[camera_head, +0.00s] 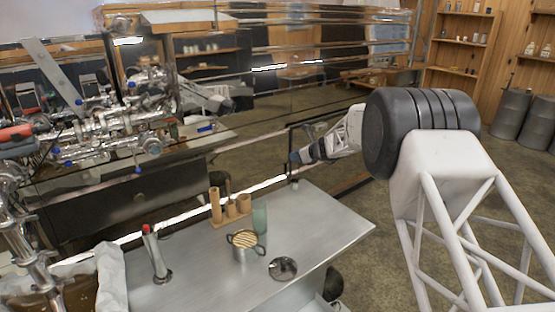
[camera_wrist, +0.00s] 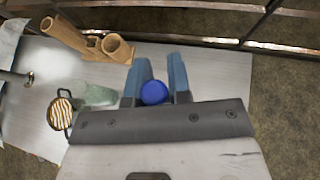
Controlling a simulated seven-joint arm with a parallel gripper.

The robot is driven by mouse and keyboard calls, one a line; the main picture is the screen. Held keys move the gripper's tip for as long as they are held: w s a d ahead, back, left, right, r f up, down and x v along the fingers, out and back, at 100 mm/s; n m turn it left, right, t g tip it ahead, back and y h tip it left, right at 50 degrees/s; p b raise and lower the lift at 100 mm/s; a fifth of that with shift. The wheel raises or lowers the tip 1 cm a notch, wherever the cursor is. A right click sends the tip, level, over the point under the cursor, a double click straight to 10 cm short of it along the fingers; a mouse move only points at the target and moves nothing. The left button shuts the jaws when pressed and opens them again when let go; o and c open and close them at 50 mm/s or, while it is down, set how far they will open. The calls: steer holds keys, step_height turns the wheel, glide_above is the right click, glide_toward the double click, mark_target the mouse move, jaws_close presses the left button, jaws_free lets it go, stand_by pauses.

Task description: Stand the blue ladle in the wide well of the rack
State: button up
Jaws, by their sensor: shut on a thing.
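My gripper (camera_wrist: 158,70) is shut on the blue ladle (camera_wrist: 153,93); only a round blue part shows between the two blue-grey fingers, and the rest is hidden. In the head view my gripper (camera_head: 300,156) hangs in the air beyond the table's far right corner, where the ladle is hard to make out. The wooden rack (camera_head: 232,217) stands on the table, left of my gripper. It has a tall narrow tube on the left, a small cup in the middle and a wider well (camera_head: 244,203) on the right. In the wrist view the wide well (camera_wrist: 117,48) is up and left of the fingers and looks empty.
A green glass (camera_head: 260,218) stands right beside the rack. A pot with a striped top (camera_head: 244,247) and a round metal dish (camera_head: 283,268) are nearer. A red-topped metal post (camera_head: 155,255) is at left. The table (camera_head: 325,225) is bare at right.

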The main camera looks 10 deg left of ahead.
steer(key=w+d+f+m+t+h, duration=0.2)
steer(key=d+f+m+h, duration=0.15)
steer(key=d, duration=0.55)
steer(key=w+d+f+m+t+h, duration=0.1)
steer(key=d+f+m+t+h, duration=0.25)
steer(key=d, duration=0.55)
steer(key=w+d+f+m+t+h, duration=0.1)
steer(key=w+d+f+m+h, duration=0.25)
steer(key=d, duration=0.55)
steer(key=w+a+r+n+g+y, duration=0.1)
steer(key=a+r+n+g+y, duration=0.15)
steer(key=a, duration=0.75)
steer(key=w+a+r+n+g+y, duration=0.1)
steer(key=w+a+r+n+y, duration=0.2)
steer(key=a, duration=0.6)
steer(key=a+r+n+g+y, duration=0.1)
steer(key=a+r+n+y, duration=0.25)
steer(key=a, duration=0.65)
steer(key=s+a+n+g+y, duration=0.1)
steer(key=s+a+n+g, duration=0.4)
steer(key=a, duration=0.5)
steer(key=s+a+r+n+g+y, duration=0.1)
steer(key=s+a+n+g+y, duration=0.1)
steer(key=s+a+n+g, duration=0.3)
steer(key=shift+s+a+r+g, duration=0.35)
steer(key=shift+s+a, duration=1.9)
steer(key=shift+a, duration=0.95)
